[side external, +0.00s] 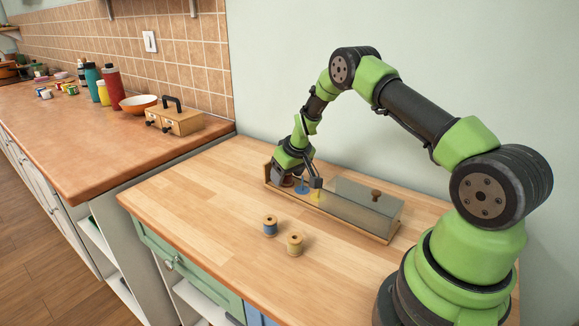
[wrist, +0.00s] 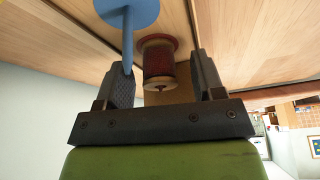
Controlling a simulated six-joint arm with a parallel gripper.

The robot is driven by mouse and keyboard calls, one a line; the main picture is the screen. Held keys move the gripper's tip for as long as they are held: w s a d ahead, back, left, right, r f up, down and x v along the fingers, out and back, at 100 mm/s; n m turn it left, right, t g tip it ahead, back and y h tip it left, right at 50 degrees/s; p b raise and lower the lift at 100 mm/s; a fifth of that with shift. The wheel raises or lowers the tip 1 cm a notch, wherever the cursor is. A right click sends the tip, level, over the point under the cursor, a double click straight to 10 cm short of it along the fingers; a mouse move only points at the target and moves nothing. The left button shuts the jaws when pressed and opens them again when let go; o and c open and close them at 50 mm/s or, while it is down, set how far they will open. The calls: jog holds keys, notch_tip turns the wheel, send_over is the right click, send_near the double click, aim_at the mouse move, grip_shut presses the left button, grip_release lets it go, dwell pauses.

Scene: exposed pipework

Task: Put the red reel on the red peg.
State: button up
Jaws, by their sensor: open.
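The red reel (wrist: 160,62) stands between the two fingers of my gripper (wrist: 164,72) in the wrist view. A small tip pokes out of the middle of its wooden end, and a red disc lies at its far end, so it appears to be around the red peg. My gripper is open, with a gap on both sides of the reel. In the side view the reel (side external: 287,181) shows dimly under my gripper (side external: 300,179), at the left end of a wooden tray (side external: 352,227). The red peg's shaft is hidden inside the reel.
A blue peg (side external: 302,188) stands close beside my gripper's finger, with a yellow peg (side external: 317,196) farther right. A greyish see-through cover (side external: 365,207) with a brown knob takes the tray's right part. A blue reel (side external: 270,225) and a yellow reel (side external: 295,244) stand on the table in front.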

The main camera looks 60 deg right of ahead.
jog(key=v, duration=0.9)
jog(key=shift+s+r, duration=0.2)
jog(key=shift+r, duration=0.1)
jog(key=shift+a+r, duration=0.1)
jog(key=s+a+r+t, duration=0.1)
jog(key=s+a+r, duration=0.2)
jog(key=a+r, duration=0.4)
jog(key=s+a+r+t, duration=0.1)
jog(key=s+a+r, duration=0.3)
jog(key=r, duration=0.5)
jog(key=s+a+r+y, duration=0.1)
jog(key=s+a+r, duration=0.1)
jog(key=s+a, duration=0.3)
jog(key=s+a+r+m+t+y, duration=0.1)
jog(key=s+a, duration=0.3)
jog(key=s, duration=0.7)
jog(key=shift+a+r+y, duration=0.4)
jog(key=shift+y, duration=0.1)
